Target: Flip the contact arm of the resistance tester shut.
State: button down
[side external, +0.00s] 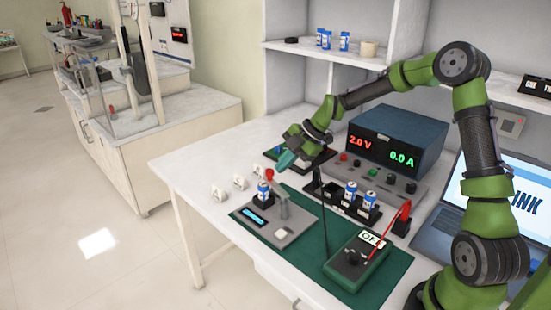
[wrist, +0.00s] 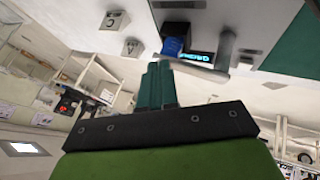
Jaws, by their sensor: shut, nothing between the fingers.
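The resistance tester (side external: 283,236) is a grey plate with a lit blue display (side external: 253,217), on the green mat. A blue-and-white cell (side external: 264,193) stands upright on it; the cell also shows in the wrist view (wrist: 174,46). The grey contact arm (side external: 283,205) rises from the plate beside the cell, with a red tip (side external: 269,174) close above the cell. I cannot tell whether the tip touches it. The arm shows in the wrist view (wrist: 225,50). My gripper (side external: 281,166) is shut and empty, its teal fingertips just right of the red tip.
A black rack with cells (side external: 339,197), a power supply (side external: 396,140) and a green meter (side external: 357,262) with red and black leads stand to the right.

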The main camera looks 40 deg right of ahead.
jog(key=shift+s, duration=0.15)
jog(key=shift+s+a, duration=0.35)
jog(key=shift+s, duration=0.25)
jog(key=s+d+r, duration=0.3)
jog(key=d+r, duration=0.5)
jog(key=d, duration=0.1)
jog(key=shift+r, duration=0.15)
dwell(0.4)
